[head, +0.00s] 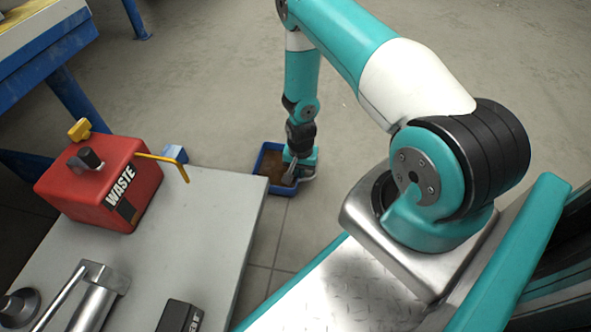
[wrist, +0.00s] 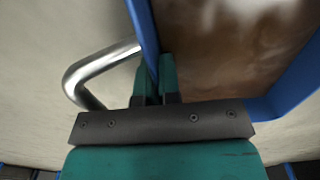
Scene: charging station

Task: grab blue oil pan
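The blue oil pan (head: 279,190) sits on the floor beyond the right edge of the grey table in the head view, with brown liquid inside. In the wrist view its blue wall (wrist: 147,32) runs down between the two teal fingers, and a bent metal handle (wrist: 88,72) stands out on the left side. My gripper (head: 291,180) points down at the pan's right side in the head view. In the wrist view my gripper (wrist: 157,80) has its fingers close together on either side of the wall, with almost no gap.
The grey table (head: 205,225) at left carries a red WASTE can (head: 105,182) with a yellow spout reaching toward the pan's side. A blue object (head: 175,155) is by the table's far edge. A blue-framed bench (head: 45,50) stands far left. Floor behind the pan is clear.

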